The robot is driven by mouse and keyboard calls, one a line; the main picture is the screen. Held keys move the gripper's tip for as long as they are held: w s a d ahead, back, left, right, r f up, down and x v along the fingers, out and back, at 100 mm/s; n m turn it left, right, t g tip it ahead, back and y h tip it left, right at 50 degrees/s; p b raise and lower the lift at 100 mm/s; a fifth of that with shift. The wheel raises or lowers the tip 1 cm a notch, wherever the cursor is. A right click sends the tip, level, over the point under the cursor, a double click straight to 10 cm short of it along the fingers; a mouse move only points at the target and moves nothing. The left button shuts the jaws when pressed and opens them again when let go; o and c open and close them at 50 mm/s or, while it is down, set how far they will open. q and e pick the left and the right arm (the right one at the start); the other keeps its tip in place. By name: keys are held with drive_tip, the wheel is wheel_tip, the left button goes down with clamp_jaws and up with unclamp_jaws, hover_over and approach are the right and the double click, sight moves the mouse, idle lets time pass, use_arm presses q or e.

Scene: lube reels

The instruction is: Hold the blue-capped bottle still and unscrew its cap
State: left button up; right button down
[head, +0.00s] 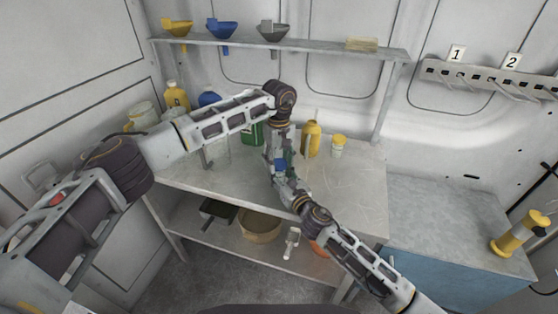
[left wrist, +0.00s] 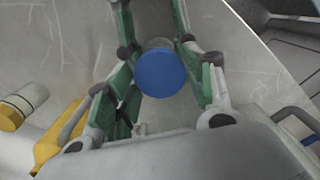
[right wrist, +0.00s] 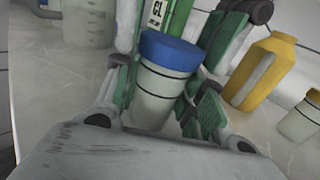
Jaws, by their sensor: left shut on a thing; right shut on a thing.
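The blue-capped bottle stands upright on the bench; its pale, see-through body (right wrist: 152,98) and blue cap (right wrist: 170,52) show in the right wrist view. My right gripper (right wrist: 160,98) is shut on the body from the near side, one finger on each side. My left gripper (left wrist: 160,60) reaches down from above, its fingers on either side of the blue cap (left wrist: 160,74) and shut on it. The exact contact is partly hidden. The cap sits on the bottle. In the head view, my left gripper (head: 279,158) and right gripper (head: 284,178) meet and mostly hide the bottle.
Close behind stands a green container (right wrist: 180,17). A clear jug (right wrist: 88,22) is at the left. The bench's right part (head: 355,185) is clear. Funnels sit on the shelf (head: 330,47) above.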

use_arm(q)
drive_tip(key=n, duration=0.4)
drive_tip(key=shift+n, duration=0.3)
drive_tip(key=n, duration=0.3)
drive_tip(key=shift+n, duration=0.4)
drive_tip(key=n, duration=1.3)
drive_tip(key=shift+n, duration=0.3)
drive_tip(key=n, duration=0.4)
drive_tip(key=shift+r, duration=0.1)
use_arm(e)
drive_tip(key=shift+a, duration=0.1)
use_arm(q)
drive_tip(key=n, duration=0.5)
drive_tip(key=shift+n, duration=2)
